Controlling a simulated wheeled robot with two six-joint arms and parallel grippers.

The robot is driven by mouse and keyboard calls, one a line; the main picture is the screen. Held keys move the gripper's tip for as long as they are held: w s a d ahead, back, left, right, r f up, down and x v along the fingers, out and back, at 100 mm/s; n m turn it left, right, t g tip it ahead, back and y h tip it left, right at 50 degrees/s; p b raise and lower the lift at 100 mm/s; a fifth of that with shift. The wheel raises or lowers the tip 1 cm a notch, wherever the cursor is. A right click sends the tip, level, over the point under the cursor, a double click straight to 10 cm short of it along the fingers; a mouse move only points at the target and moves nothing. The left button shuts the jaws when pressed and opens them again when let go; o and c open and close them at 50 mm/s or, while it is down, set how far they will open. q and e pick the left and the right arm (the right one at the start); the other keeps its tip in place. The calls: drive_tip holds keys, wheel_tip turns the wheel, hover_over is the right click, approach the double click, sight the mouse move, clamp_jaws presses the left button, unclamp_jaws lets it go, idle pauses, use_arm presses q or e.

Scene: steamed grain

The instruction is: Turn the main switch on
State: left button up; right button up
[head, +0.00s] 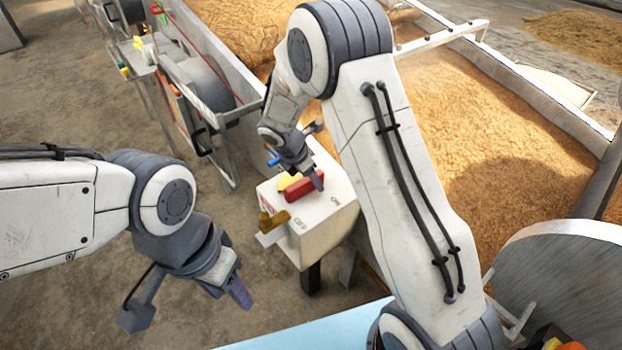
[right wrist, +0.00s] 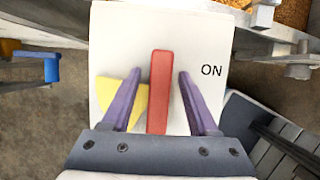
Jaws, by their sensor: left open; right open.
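The main switch is a red lever (head: 304,187) on top of a white box (head: 325,228) marked ON and OFF. In the right wrist view the red lever (right wrist: 160,85) stands between the two purple fingers of my right gripper (right wrist: 159,72), with a gap on each side. The ON mark (right wrist: 211,71) is to the right of the lever there. In the head view my right gripper (head: 297,172) is over the box and partly hides its top. My left gripper (head: 188,302) is open and empty, left of and below the box in the picture.
A yellow piece (right wrist: 130,98) lies beside the lever, partly behind a finger. A brass-coloured part (head: 272,221) sticks out at the box's near left. A large trough of grain (head: 500,120) is behind my right arm. A light blue surface (head: 310,328) lies at the bottom.

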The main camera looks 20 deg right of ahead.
clamp_jaws()
idle(1.4)
